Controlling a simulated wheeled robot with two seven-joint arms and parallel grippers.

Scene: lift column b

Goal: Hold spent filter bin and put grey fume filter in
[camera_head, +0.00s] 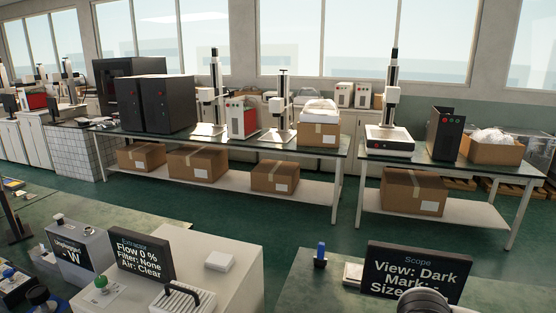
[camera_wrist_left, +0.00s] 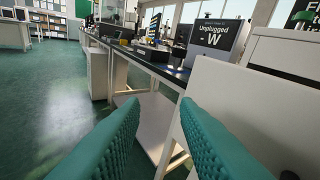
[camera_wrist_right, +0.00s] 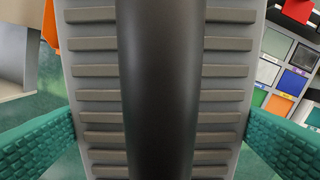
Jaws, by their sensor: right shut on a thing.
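My right gripper (camera_wrist_right: 160,125) is shut on a grey ribbed body with a dark bar down its middle, which I take to be the grey fume filter (camera_wrist_right: 95,85). It fills the middle of the right wrist view, with a teal finger on each side. My left gripper (camera_wrist_left: 158,103) is open and empty, pointing along the benches above the green floor. Neither gripper's fingers show in the head view. I cannot make out the spent filter bin for sure in any view.
The extractor sign (camera_head: 142,256) reads Flow 0%, Filter: None, Air: Clear. A pale ribbed block with a black handle (camera_head: 183,302) is at the front edge. A Scope sign (camera_head: 418,270) stands on the right bench.

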